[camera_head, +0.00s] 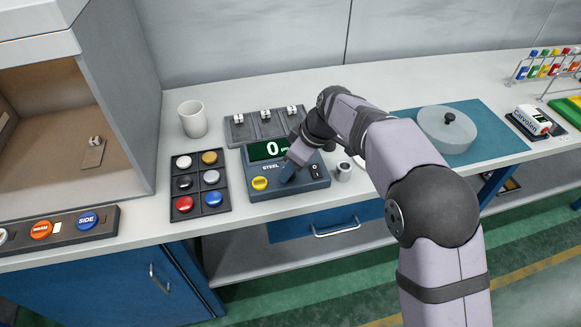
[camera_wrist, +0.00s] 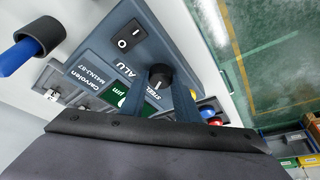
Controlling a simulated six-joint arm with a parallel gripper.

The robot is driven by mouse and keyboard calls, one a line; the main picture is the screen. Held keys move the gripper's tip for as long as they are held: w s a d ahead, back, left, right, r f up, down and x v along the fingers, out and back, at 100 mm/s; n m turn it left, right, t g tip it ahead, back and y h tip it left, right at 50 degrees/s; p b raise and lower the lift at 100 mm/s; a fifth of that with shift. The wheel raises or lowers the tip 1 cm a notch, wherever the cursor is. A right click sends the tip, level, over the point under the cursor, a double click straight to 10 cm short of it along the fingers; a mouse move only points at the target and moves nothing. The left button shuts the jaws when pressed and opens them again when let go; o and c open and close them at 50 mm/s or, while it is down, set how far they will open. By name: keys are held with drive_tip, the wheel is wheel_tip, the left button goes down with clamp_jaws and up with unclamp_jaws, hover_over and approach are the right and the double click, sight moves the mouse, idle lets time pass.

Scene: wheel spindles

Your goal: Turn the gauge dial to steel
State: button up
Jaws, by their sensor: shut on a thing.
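The gauge (camera_head: 317,186) is a dark blue-grey box on the counter. Its green display (camera_head: 264,151) reads 0, and the word STEEL shows below it. In the wrist view the gauge's black dial (camera_wrist: 159,74) has a white pointer mark, near the printed words STEEL and ALU. My gripper (camera_wrist: 160,84) is shut on the dial, with a blue finger on each side of it. In the head view my gripper (camera_head: 288,174) is low over the front of the gauge and hides the dial.
A black on/off switch (camera_wrist: 130,33) and a yellow button (camera_head: 260,183) sit on the gauge. A tray of coloured discs (camera_head: 224,197) stands to the left, and a slotted block tray (camera_head: 241,133) behind.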

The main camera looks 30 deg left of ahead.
sight(300, 182)
drive_tip(key=o, duration=1)
drive_tip(key=shift+o, duration=0.2)
drive_tip(key=b+v, duration=0.1)
drive_tip(key=v, duration=0.6)
drive_tip(key=shift+r+b, duration=0.2)
drive_tip(key=shift+b, duration=0.1)
drive_tip(key=shift+d, duration=0.1)
